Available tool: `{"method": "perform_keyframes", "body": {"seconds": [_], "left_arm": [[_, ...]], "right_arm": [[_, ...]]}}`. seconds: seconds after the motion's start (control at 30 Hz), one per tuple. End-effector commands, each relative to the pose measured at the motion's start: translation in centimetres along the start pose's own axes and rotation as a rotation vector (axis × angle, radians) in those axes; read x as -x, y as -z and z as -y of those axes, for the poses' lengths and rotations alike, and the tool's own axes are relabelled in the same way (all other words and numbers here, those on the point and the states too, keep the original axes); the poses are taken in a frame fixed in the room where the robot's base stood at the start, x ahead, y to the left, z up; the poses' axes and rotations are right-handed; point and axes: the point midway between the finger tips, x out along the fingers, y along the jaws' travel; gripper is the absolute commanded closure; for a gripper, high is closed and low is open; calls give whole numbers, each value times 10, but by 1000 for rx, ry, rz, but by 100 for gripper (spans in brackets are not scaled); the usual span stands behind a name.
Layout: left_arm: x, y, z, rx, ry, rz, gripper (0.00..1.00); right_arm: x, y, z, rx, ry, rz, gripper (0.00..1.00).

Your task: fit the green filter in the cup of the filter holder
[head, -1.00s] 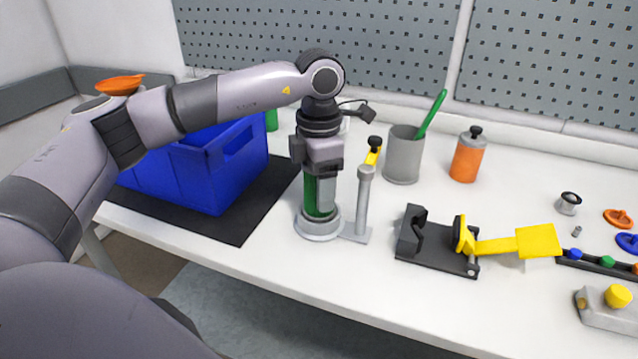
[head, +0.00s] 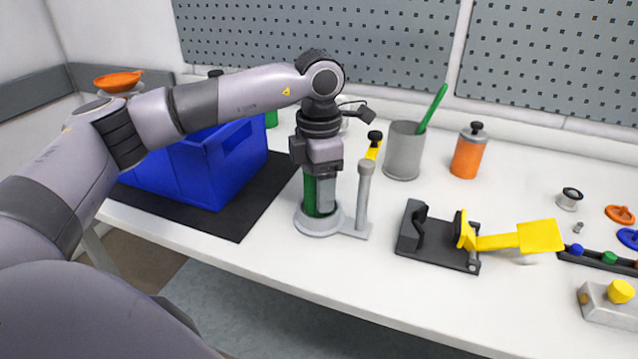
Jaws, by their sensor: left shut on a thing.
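The green filter (head: 311,196) is upright under my left gripper (head: 323,185). The gripper points straight down and is shut on the filter, covering much of its upper and right side. The filter's lower end meets the round grey cup of the filter holder (head: 313,222). From this view I cannot tell whether its foot is fully seated in the cup. My right gripper is not in view.
A blue crate (head: 215,175) stands on a black mat (head: 232,225) at left. A grey cup (head: 403,152) with a green stick and an orange bottle (head: 468,155) stand behind. A black fixture with a yellow paddle (head: 540,236) lies right. The table front is clear.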

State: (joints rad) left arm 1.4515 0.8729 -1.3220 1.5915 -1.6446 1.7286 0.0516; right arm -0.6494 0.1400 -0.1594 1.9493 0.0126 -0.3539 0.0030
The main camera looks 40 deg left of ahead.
Motion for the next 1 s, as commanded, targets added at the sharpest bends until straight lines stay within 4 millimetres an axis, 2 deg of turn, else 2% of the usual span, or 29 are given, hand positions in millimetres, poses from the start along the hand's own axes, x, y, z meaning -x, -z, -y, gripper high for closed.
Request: {"method": "perform_keyframes", "body": {"seconds": [0.5,0.53,0.6,0.8,0.83,1.0], "left_arm": [[-4,0,0,0,0,0,69],[-4,0,0,0,0,0,28],[-4,0,0,0,0,0,8],[-4,0,0,0,0,0,8],[-4,0,0,0,0,0,1],[-4,0,0,0,0,0,0]], "right_arm": [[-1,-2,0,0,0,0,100],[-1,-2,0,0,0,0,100],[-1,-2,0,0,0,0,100],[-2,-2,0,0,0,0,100],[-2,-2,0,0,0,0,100],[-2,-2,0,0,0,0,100]]}}
